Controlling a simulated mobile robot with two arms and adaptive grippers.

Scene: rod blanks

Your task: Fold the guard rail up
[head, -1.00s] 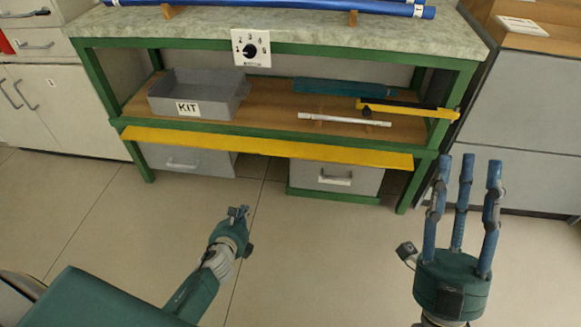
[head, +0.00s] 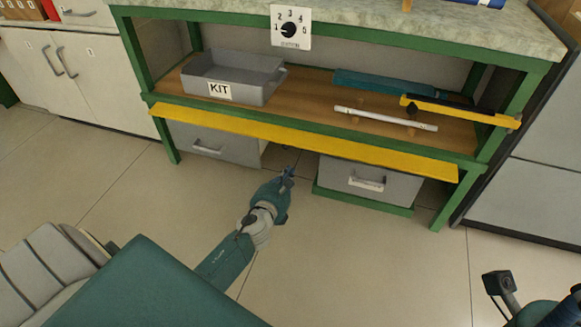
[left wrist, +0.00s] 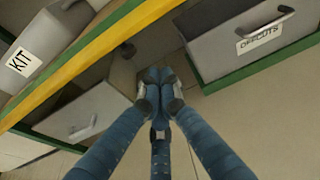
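The guard rail (head: 300,138) is a long flat yellow bar along the front edge of the green bench's lower shelf. It lies low, below the shelf's front. In the left wrist view the rail (left wrist: 75,62) runs diagonally across the upper left. My left gripper (head: 287,176) is in front of and below the rail, apart from it. Its fingertips (left wrist: 160,80) meet with nothing visible between them. My right gripper (head: 572,305) shows only partly at the bottom right corner; its fingertips are out of frame.
The shelf holds a grey KIT tray (head: 232,78), a white rod (head: 385,118), a teal piece (head: 400,86) and a yellow-black bar (head: 460,110). Grey drawers (head: 370,182) sit under the shelf, with a gap between them. The floor in front is clear.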

